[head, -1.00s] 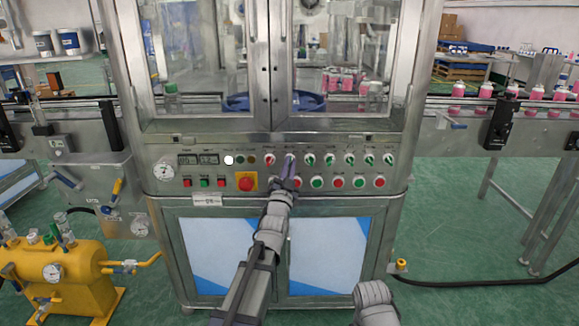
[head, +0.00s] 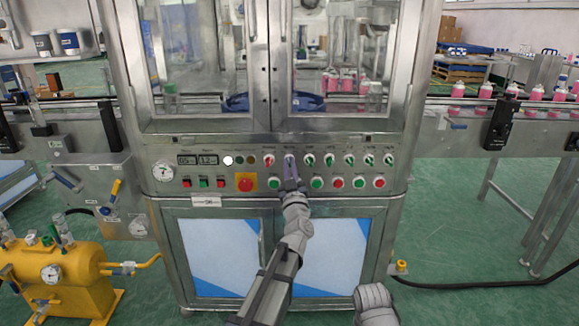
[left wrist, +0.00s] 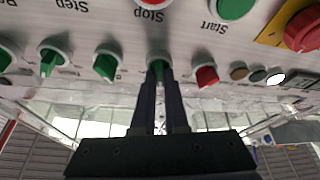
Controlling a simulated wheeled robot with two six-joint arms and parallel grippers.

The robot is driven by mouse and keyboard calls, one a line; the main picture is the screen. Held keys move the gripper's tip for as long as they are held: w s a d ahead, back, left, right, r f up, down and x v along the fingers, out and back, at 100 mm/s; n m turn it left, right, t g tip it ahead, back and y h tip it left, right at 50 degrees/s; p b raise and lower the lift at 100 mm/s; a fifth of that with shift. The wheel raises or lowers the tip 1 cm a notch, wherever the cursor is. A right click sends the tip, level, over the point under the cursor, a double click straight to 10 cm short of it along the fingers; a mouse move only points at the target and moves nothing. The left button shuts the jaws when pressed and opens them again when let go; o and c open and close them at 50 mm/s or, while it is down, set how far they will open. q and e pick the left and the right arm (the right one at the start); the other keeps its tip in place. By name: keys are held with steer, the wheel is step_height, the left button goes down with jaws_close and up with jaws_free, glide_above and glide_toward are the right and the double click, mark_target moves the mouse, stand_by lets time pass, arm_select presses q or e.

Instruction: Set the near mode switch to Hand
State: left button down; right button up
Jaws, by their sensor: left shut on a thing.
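My left gripper (head: 290,164) is at the control panel, on the second selector switch from the left in the upper row. In the left wrist view, which shows the panel upside down, its two dark fingers (left wrist: 158,80) are closed around the green knob (left wrist: 158,62) of that switch. The fingers hide most of the knob, so its exact pointing angle is hard to tell. A red-knobbed switch (head: 269,160) sits just left of it in the head view, and a green one (head: 309,160) just right. The switch labels are too small to read. My right gripper is out of view.
A lower row holds push buttons, with a red emergency stop (head: 246,182) on a yellow plate at the left. Glass doors (head: 205,60) stand above the panel. Conveyors run out on both sides, and a yellow tank (head: 60,265) stands at lower left.

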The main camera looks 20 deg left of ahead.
arm_select(q)
steer(key=shift+n+g+y+p, duration=0.3)
steer(key=shift+n+g+y, duration=0.4)
steer(key=shift+n, duration=1.6)
steer(key=c, duration=0.9)
jaws_free()
steer(key=shift+c, duration=0.2)
steer(key=b+v, duration=0.2)
steer(key=v, duration=0.5)
steer(key=shift+s+d+f, duration=0.2)
steer(key=shift+s+d, duration=0.05)
steer(key=shift+s, duration=0.05)
